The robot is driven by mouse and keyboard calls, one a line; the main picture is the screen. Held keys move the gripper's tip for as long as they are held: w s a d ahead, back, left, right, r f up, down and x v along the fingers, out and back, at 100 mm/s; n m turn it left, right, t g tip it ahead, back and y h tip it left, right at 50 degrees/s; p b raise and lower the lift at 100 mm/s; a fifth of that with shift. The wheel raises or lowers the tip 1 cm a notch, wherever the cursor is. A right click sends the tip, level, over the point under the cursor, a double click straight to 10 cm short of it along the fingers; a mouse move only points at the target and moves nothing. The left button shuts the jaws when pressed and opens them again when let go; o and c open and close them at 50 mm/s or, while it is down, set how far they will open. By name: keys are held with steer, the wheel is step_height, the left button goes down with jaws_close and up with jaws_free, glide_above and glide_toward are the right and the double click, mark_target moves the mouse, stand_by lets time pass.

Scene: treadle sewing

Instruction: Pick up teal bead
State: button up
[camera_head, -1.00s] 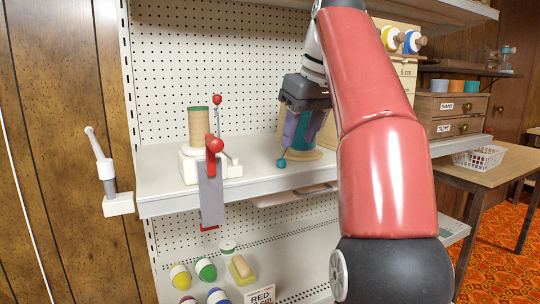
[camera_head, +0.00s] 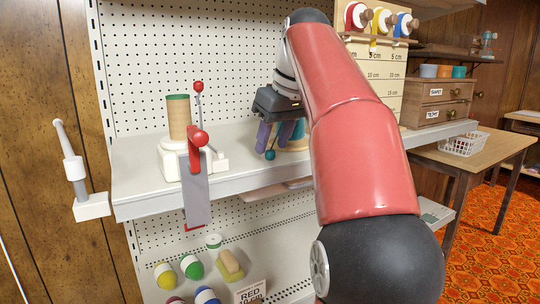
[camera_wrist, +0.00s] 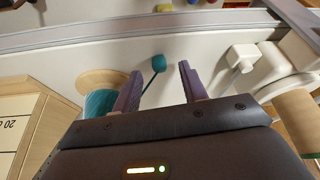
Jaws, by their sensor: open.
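The teal bead (camera_head: 270,154) is a small ball at the end of a thin dark strand, near the front of the white shelf (camera_head: 245,172). In the wrist view the bead (camera_wrist: 159,62) lies just ahead of the gap between my fingertips, apart from both. The strand runs back from it between the fingers. My gripper (camera_head: 272,142) is open and empty, with its purple fingers pointing down just above the bead. The wrist view also shows my gripper (camera_wrist: 160,70). A teal thread spool with wooden ends (camera_wrist: 100,103) stands close beside the left finger, partly hidden.
A white block with a wooden spool (camera_head: 179,117), a red lever (camera_head: 194,150) and a grey plate stands left on the shelf. A wooden length board (camera_head: 388,75) stands to the right behind my arm. Several coloured spools and a sponge (camera_head: 229,262) lie on the lower shelf.

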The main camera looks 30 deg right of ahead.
steer(key=shift+x, duration=0.8)
steer(key=shift+c, duration=0.4)
jaws_close()
